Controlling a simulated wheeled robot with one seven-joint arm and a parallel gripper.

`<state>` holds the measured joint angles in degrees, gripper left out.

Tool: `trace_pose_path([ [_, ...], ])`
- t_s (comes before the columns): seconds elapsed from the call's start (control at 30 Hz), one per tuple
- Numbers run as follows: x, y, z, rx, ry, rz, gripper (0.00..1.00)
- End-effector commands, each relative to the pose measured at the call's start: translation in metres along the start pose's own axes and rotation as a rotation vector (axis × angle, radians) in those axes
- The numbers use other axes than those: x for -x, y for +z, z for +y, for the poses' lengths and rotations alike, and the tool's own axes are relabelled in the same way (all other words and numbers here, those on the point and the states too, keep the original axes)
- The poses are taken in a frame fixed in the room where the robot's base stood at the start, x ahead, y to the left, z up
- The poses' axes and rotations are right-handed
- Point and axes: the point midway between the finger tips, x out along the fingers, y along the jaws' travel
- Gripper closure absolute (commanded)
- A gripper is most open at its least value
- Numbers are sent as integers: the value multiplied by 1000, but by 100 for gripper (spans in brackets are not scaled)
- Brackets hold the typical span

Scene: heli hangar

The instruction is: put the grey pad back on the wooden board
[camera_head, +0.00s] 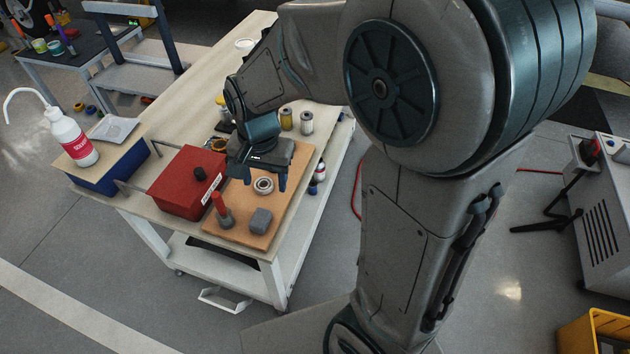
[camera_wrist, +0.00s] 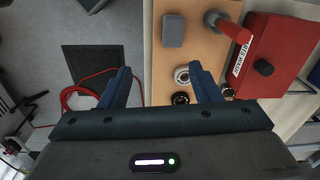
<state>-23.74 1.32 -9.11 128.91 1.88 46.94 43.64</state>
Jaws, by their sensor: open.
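The grey pad (camera_head: 260,220) is a small rounded grey block lying on the wooden board (camera_head: 247,237), near its front right corner. It also shows at the top of the wrist view (camera_wrist: 173,32), on the board near its left edge. My gripper (camera_head: 257,178) is open and empty, pointing down above the back part of the board. In the wrist view its fingers (camera_wrist: 160,72) are spread, and the pad is beyond them, apart from both. A metal bearing ring (camera_head: 263,185) lies on the board beside the fingers. My gripper hides part of the board's back.
A red-handled grey tool (camera_head: 222,211) stands on the board left of the pad. A red box (camera_head: 187,180) stands left of the board. Small jars (camera_head: 306,122) stand behind. A blue box (camera_head: 98,179) and a white bottle (camera_head: 75,145) are farther left.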

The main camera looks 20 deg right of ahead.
Motion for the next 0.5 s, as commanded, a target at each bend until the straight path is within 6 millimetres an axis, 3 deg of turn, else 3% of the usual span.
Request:
trace_pose_path([
  [0.03,14,0,16,42,-23,18,43],
  [0.2,46,12,66,236,-58,90,43],
  [0.4,65,30,108,420,-43,174,43],
  [0.5,68,36,119,475,-31,197,43],
])
